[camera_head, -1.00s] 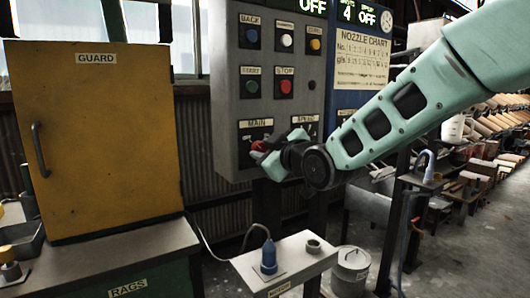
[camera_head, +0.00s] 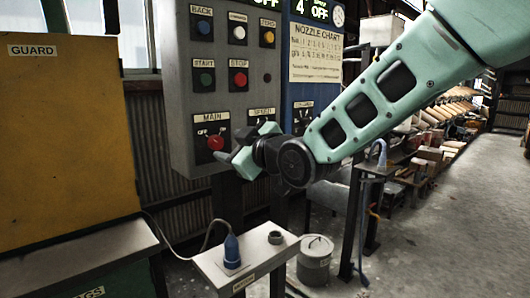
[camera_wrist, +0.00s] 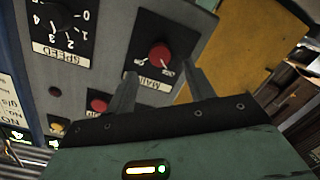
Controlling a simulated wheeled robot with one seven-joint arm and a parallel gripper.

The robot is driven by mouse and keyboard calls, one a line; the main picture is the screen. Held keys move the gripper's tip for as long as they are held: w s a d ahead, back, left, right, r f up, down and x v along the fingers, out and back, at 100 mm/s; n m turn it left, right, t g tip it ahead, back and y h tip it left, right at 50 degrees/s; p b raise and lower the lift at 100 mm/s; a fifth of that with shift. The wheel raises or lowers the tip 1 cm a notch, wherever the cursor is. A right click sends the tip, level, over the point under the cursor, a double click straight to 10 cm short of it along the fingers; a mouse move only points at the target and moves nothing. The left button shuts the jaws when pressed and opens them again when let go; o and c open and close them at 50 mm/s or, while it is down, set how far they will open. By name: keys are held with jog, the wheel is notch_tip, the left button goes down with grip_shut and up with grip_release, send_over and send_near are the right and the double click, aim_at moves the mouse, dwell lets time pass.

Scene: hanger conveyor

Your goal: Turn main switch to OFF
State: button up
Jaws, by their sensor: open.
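The main switch is a red knob (camera_head: 215,142) on a black plate under a MAIN label, low on the left of the grey control panel (camera_head: 180,120). An OFF mark shows at the plate's upper left; which way the knob points is too small to tell. My gripper (camera_head: 230,158) is open and empty, just right of and below the knob in the head view. In the upside-down wrist view, the red knob (camera_wrist: 160,54) appears between and beyond the two fingertips of my gripper (camera_wrist: 160,70). No contact is visible.
The SPEED dial (camera_wrist: 61,17) is beside the main switch. A red STOP button (camera_head: 238,79) and other buttons sit above. A yellow GUARD cabinet (camera_head: 70,140) stands at left. A small table (camera_head: 215,265) with a blue plug is below; open floor lies at right.

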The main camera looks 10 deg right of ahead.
jog(key=v, duration=1.2)
jog(key=shift+s, duration=0.2)
jog(key=shift+d, duration=0.1)
jog(key=s+d+f+m+g+h, duration=0.1)
jog(key=s+f+m+g+h, duration=0.35)
jog(key=s+f+g, duration=0.6)
jog(key=s+d+f+m+g+h, duration=0.1)
jog(key=s+d+f+g+h, duration=0.15)
jog(key=s+f, duration=0.35)
jog(key=s+d+f+m+g+h, duration=0.1)
jog(key=s+d+f+h, duration=0.15)
jog(key=s+f, duration=0.45)
notch_tip(320, 180, up, 19)
jog(key=s+p, duration=0.1)
jog(key=p, duration=1.5)
jog(key=shift+s+d+p, duration=0.15)
jog(key=shift+p, duration=0.25)
